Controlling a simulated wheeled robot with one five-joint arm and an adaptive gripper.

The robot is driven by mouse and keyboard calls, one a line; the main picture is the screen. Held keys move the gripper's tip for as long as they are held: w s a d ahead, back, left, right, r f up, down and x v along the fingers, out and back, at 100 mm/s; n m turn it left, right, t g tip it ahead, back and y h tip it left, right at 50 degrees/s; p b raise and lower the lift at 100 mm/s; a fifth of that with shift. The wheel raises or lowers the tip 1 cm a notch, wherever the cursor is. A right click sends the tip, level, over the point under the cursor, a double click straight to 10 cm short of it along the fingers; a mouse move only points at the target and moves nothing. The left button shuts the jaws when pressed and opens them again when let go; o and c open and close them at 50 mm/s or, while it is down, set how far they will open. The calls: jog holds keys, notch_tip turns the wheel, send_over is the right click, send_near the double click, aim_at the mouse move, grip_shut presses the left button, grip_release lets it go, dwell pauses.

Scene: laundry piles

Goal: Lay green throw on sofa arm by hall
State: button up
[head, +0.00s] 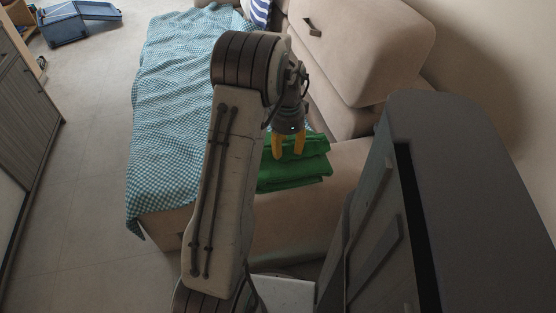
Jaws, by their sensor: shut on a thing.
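The green throw (296,175) is folded into a thick stack in the head view, at the near end of the beige sofa (346,160). My gripper (289,152) has yellow fingers and points down at the top of the throw. It is shut on the throw's upper layers. The throw is over the sofa's near end, which looks like its arm. I cannot tell whether it rests there or hangs just above. My arm hides part of the throw's left side.
A blue checked blanket (172,110) covers the sofa's left side and hangs over its edge. A striped cushion (260,12) lies at the back. A blue open case (80,20) is far left.

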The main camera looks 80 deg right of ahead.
jog(key=shift+w+d+f+b, duration=0.15)
jog(key=shift+w+f, duration=0.25)
jog(key=shift+w, duration=0.25)
jog(key=shift+w+d+f+b, duration=0.15)
jog(key=shift+w+f, duration=0.25)
jog(key=shift+w, duration=0.25)
jog(key=shift+a+f+b, duration=0.1)
jog(key=shift+f+b, duration=0.5)
jog(key=shift+f, duration=1.4)
jog(key=o, duration=1.2)
notch_tip(320, 180, up, 12)
jog(key=p, duration=0.3)
jog(key=shift+a, duration=0.1)
